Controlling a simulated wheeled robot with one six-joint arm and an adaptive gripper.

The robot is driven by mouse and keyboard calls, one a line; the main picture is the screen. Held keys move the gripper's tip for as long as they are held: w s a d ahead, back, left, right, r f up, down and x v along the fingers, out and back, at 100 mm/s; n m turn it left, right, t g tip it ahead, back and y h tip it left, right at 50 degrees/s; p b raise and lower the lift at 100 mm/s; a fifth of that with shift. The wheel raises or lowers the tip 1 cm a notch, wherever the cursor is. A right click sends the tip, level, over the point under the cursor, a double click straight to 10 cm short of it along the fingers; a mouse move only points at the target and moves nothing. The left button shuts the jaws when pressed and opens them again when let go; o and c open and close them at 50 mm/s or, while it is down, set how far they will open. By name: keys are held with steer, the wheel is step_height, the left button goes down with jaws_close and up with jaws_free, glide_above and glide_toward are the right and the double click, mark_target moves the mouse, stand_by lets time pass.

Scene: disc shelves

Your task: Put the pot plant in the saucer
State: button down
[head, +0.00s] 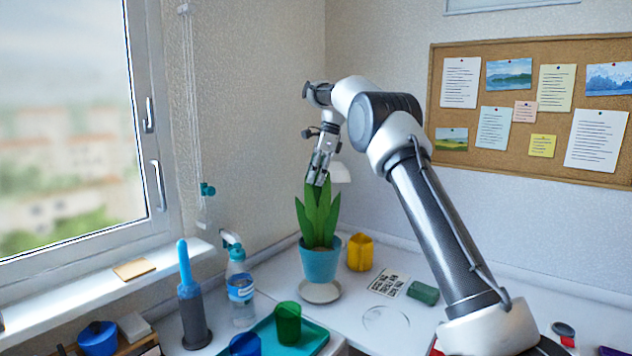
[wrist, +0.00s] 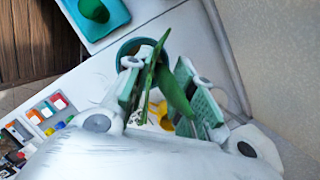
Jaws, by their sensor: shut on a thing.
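The pot plant (head: 320,262) is a teal pot with tall green leaves and looks upright. My gripper (head: 319,178) points down from above and is shut on the leaves near their tips. The wrist view shows the leaves (wrist: 177,95) between the fingers of my gripper (wrist: 170,88), with part of the pot's rim (wrist: 126,47) behind them. A pale round saucer (head: 320,295) lies on the white table just under the pot. The pot's base overlaps the saucer's far part in the head view; I cannot tell whether they touch.
A yellow cup (head: 360,252) stands close right of the pot. A printed card (head: 388,282), a green block (head: 423,293) and a clear round dish (head: 386,319) lie farther right. A spray bottle (head: 241,290) and a teal tray (head: 310,341) with cups are at left and front.

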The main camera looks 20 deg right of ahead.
mark_target(315, 194)
steer(key=shift+f, duration=3.15)
steer(key=c, duration=1.2)
jaws_free()
steer(key=shift+f, duration=0.15)
